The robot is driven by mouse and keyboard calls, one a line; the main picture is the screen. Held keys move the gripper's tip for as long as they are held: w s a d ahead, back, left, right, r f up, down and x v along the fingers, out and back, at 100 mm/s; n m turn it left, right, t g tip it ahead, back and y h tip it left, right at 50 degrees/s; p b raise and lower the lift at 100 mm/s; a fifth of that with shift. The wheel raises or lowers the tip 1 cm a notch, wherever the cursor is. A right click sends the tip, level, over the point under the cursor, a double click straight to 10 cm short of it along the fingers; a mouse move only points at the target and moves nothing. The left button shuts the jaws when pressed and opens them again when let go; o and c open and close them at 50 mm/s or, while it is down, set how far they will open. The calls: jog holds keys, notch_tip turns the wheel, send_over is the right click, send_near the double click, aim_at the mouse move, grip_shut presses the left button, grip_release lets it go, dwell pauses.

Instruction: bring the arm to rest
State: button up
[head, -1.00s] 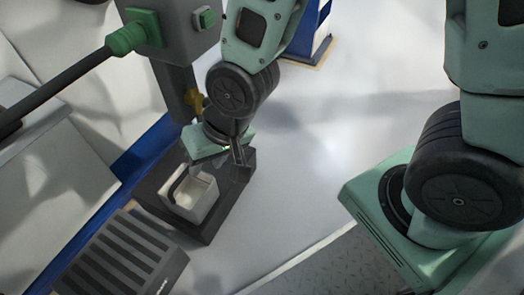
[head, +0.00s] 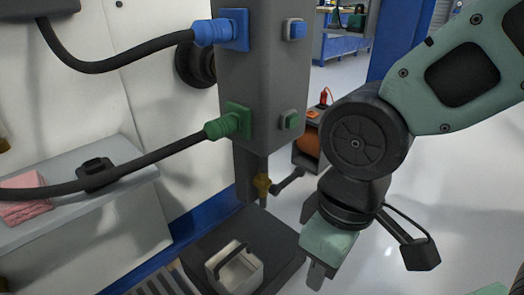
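My arm reaches in from the right, bent at a dark wheel-like joint. My gripper (head: 316,274) hangs at its end with a pale green body, pointing down, to the right of the dark base plate of the machine. Only one short grey finger shows clearly, so its opening cannot be told. I see nothing hanging from it.
A grey machine column (head: 262,90) with blue and green plugs and buttons stands left of my arm. A grey shelf (head: 110,190) is at the left. An orange-and-black device (head: 309,140) stands behind.

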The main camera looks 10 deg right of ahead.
notch_tip(320, 180, up, 42)
jog(key=p, duration=4)
jog(key=shift+f, duration=0.25)
jog(key=shift+a, duration=0.15)
